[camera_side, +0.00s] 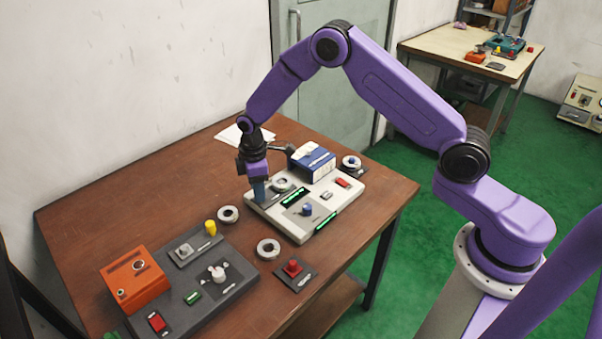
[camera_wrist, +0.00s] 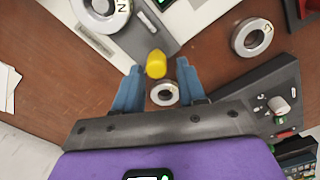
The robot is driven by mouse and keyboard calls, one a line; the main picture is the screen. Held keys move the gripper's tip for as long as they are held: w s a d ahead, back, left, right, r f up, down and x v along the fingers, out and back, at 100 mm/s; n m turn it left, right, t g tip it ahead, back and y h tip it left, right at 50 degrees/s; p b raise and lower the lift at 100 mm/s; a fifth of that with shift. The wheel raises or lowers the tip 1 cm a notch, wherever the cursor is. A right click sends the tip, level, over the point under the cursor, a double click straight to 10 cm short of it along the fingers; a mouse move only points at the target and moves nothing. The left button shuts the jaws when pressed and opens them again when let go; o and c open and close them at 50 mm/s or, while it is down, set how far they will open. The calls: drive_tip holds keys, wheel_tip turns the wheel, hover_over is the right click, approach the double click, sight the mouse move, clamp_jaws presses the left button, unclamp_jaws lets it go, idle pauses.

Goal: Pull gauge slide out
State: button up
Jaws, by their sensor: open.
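A yellow handle (camera_wrist: 156,64) shows in the wrist view at the end of a grey plate (camera_wrist: 145,38) on the light board; I take it to be the gauge slide's. A ring marked N (camera_wrist: 101,12) sits on that plate, and it also shows in the side view (camera_side: 281,184). My gripper (camera_wrist: 157,72) is open, its blue fingertips on either side of the yellow handle with a gap at each side. In the side view my gripper (camera_side: 259,191) points down at the left edge of the light board (camera_side: 300,232) and hides the handle.
Loose rings lie on the table, one near my gripper (camera_side: 228,214) and one nearer the front (camera_side: 268,249). A dark board (camera_side: 236,267) with another yellow knob (camera_side: 210,227) and an orange box (camera_side: 132,278) stand front left. A blue box (camera_side: 312,160) stands behind the light board.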

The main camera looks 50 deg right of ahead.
drive_tip(key=shift+r, duration=2.4)
drive_tip(key=shift+r, duration=0.1)
drive_tip(key=s+a+r, duration=0.1)
drive_tip(key=s+r, duration=0.5)
drive_tip(key=s, duration=0.4)
drive_tip(key=s+a+r, duration=0.2)
drive_tip(key=s+r, duration=0.4)
drive_tip(key=s, duration=0.3)
drive_tip(key=s+d+r, duration=0.1)
drive_tip(key=s+d, duration=0.3)
drive_tip(key=s, duration=0.5)
drive_tip(key=s+d+r, duration=0.1)
drive_tip(key=s+d, duration=0.3)
drive_tip(key=s, duration=0.6)
drive_tip(key=shift+d+r+n, duration=0.3)
drive_tip(key=shift+d+r, duration=0.05)
drive_tip(key=shift+d, duration=0.05)
